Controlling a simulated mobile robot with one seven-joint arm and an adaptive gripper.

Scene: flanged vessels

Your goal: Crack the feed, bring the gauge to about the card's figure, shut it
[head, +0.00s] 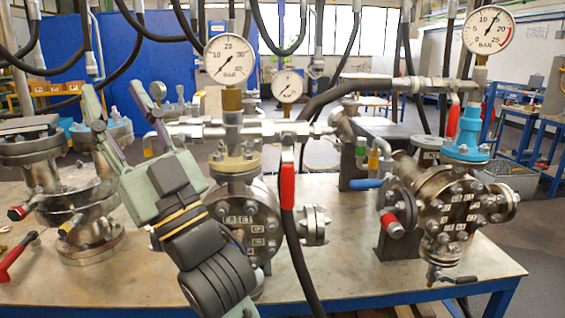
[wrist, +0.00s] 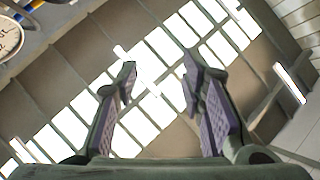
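My gripper (head: 113,90) is open and empty, raised at the left above the bench with its fingers pointing up. A large gauge (head: 228,59), scaled to 40 BAR, stands above the middle vessel (head: 248,215), needle toward the lower left. A smaller gauge (head: 287,86) is right of it, figures too small to read. The right vessel's gauge (head: 488,30), scaled to 25 BAR, has its needle up and slightly right. A red lever (head: 287,187) hangs at the middle pipework. I cannot identify the feed valve or card.
The right vessel (head: 455,208) has a blue handle (head: 366,184) and a red-capped fitting (head: 391,222) nearby. Another flanged vessel (head: 75,205) stands left, beside a red-handled tool (head: 18,256). Black hoses (head: 300,250) hang across the space. The bench front (head: 370,280) is mostly clear.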

